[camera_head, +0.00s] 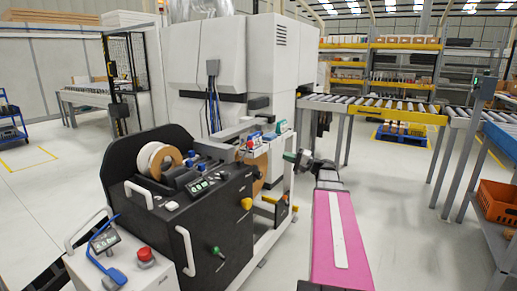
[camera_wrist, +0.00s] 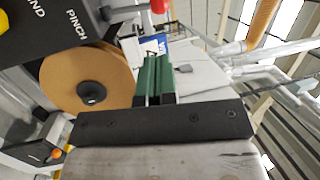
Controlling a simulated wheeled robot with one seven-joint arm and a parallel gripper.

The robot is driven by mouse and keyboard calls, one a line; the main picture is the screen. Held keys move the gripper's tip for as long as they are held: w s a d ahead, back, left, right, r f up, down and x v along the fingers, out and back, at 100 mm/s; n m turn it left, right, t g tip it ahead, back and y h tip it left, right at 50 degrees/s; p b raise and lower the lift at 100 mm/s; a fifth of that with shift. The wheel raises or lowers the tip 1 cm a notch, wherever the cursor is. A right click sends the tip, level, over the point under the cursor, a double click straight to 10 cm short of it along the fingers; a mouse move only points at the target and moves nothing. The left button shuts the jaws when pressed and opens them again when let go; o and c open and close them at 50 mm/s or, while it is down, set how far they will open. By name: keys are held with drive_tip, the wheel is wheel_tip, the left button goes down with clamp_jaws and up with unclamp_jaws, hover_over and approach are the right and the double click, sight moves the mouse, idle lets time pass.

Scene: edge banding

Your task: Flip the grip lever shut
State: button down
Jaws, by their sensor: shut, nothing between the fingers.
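My gripper shows in the wrist view (camera_wrist: 155,66) with its two green fingers shut together and nothing between them. In the head view my gripper (camera_head: 291,157) is to the right of the black edge-banding machine (camera_head: 218,208). A red-ended part (camera_wrist: 160,6), perhaps the grip lever, shows at the top edge of the wrist view, beyond the fingertips and apart from them. It seems to match the small red knob (camera_head: 250,144) on the machine's far right side. Its full shape and position cannot be told.
A brown banding roll (camera_wrist: 88,80) with a black hub is left of my fingers, close by. A black panel marked PINCH (camera_wrist: 50,25) is beyond it. A large white cabinet (camera_head: 262,60) stands behind. A roller conveyor (camera_head: 370,106) runs at the back right.

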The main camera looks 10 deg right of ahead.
drive_tip(key=x, duration=1.4)
drive_tip(key=shift+a, duration=0.1)
drive_tip(key=w+a+r+g+h, duration=0.1)
drive_tip(key=w+a+g+h, duration=0.2)
drive_tip(key=w+a+h, duration=0.1)
drive_tip(key=w+a+r+m+g+h, duration=0.1)
drive_tip(key=w+a+r+g+h, duration=0.1)
drive_tip(key=w+a, duration=0.4)
drive_tip(key=shift+r+m+g+h, duration=0.3)
drive_tip(key=shift+g+h, duration=0.4)
drive_tip(key=shift+h, duration=0.6)
drive_tip(key=shift+w+a, duration=0.1)
drive_tip(key=shift+w, duration=0.1)
